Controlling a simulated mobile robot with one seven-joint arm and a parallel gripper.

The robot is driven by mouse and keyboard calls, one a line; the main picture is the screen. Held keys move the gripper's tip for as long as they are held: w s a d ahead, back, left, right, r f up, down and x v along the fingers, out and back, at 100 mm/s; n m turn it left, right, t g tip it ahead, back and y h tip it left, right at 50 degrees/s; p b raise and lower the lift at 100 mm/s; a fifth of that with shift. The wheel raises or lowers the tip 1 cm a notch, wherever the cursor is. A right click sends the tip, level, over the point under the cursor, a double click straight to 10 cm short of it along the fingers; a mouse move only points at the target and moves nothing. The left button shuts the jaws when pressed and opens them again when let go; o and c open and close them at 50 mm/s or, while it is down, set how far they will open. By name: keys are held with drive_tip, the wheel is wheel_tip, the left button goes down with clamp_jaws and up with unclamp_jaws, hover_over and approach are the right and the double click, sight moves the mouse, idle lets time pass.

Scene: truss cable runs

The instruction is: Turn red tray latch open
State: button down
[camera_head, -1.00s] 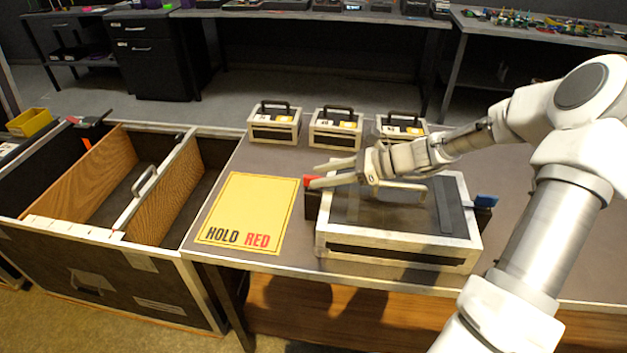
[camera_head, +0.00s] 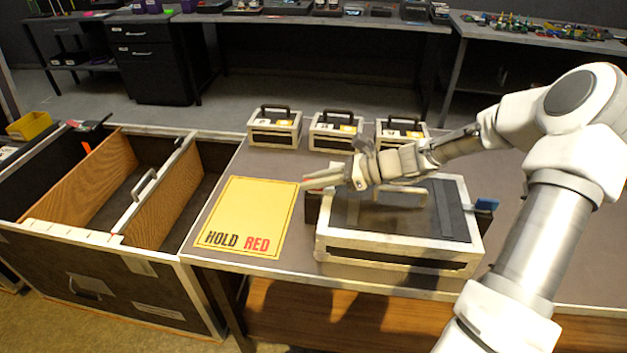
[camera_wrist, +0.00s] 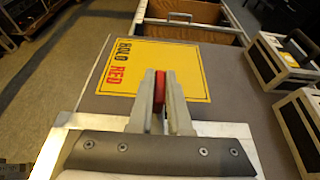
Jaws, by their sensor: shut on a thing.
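The tray (camera_head: 395,256) is a pale-framed box with a dark top and a grey handle, lying on the table. Its red latch (camera_wrist: 160,88) is at the tray's left edge. In the wrist view it stands between the two grey fingers of my gripper (camera_wrist: 161,100), which are shut on it from both sides. In the head view my gripper (camera_head: 316,184) reaches over the tray from the right, and only a little red shows at the fingertips. A blue latch (camera_head: 487,203) sits on the tray's right side. The fingers hide part of the red latch.
A yellow sheet (camera_head: 243,213) reading "HOLD RED" lies left of the tray. Three small handled cases (camera_head: 274,128) stand in a row behind it. An open crate with wooden dividers (camera_head: 165,190) stands at the left. The table right of the tray is bare.

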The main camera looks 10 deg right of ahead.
drive_tip(key=shift+r+p, duration=0.15)
drive_tip(key=shift+p, duration=0.3)
drive_tip(key=shift+r+n+g+y+p, duration=0.1)
drive_tip(key=shift+n+g+y+p, duration=0.2)
drive_tip(key=shift+n+g+p, duration=0.85)
drive_tip(key=n+g+p, duration=0.2)
drive_tip(key=n+g, duration=0.1)
drive_tip(key=g, duration=0.1)
drive_tip(key=shift+f, duration=0.2)
drive_tip(key=n+g+h, duration=0.1)
drive_tip(key=n+g, duration=0.3)
drive_tip(key=shift+f, duration=0.15)
drive_tip(key=shift+n+g+h+b, duration=0.45)
drive_tip(key=shift+n+g+h, duration=0.95)
drive_tip(key=shift+n+g, duration=0.65)
drive_tip(key=c, duration=0.9)
unclamp_jaws()
drive_tip(key=shift+o, duration=0.2)
